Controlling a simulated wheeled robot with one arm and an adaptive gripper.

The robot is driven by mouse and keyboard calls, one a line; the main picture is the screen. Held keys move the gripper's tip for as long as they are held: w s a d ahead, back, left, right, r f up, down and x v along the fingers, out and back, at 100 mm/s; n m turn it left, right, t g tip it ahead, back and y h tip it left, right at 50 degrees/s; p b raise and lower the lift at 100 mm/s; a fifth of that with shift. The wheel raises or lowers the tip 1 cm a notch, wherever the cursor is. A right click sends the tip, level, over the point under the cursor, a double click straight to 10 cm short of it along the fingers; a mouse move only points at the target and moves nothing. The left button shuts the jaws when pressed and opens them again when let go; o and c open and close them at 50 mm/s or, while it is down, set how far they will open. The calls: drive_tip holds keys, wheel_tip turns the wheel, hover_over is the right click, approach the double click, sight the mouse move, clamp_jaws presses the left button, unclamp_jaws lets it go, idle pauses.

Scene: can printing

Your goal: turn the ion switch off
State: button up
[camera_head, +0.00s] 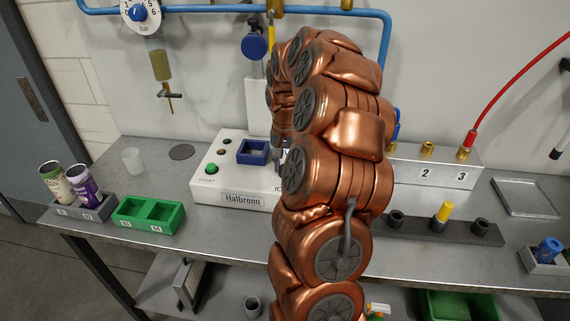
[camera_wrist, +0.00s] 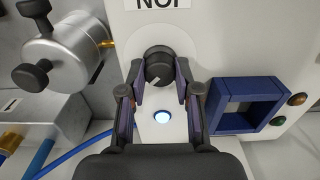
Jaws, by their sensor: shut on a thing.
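The ion switch (camera_wrist: 158,64) is a dark round knob on the white machine's face in the wrist view. A short white mark shows on its near edge. My gripper (camera_wrist: 158,77) has one finger on each side of the knob and is shut on it. A lamp (camera_wrist: 162,117) near the knob glows bluish white. An upside-down ION label (camera_wrist: 158,3) is partly cut off at the top. In the head view the white Halbrenn machine (camera_head: 225,178) stands on the bench; my copper-coloured arm hides the switch there.
A blue square holder (camera_wrist: 243,103) sits close beside my right finger. A metal cylinder with black knobs (camera_wrist: 68,50) is at the left of the wrist view. In the head view, a green tray (camera_head: 148,228) and a holder with two cans (camera_head: 60,212) stand left of the machine.

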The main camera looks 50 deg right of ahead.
clamp_jaws()
drive_tip(key=shift+f+n+b, duration=0.1)
drive_tip(key=shift+n+b, duration=0.2)
drive_tip(key=shift+b, duration=0.2)
drive_tip(key=shift+n+b, duration=0.3)
drive_tip(key=shift+f+n+b, duration=0.1)
drive_tip(key=shift+n+b, duration=1)
drive_tip(key=shift+b, duration=0.05)
drive_tip(key=n+b, duration=0.2)
drive_tip(key=n, duration=0.2)
drive_tip(key=shift+n, duration=0.3)
drive_tip(key=n+b, duration=0.1)
drive_tip(key=n, duration=0.4)
drive_tip(key=shift+r, duration=0.2)
drive_tip(key=n, duration=0.4)
drive_tip(key=shift+n, duration=0.6)
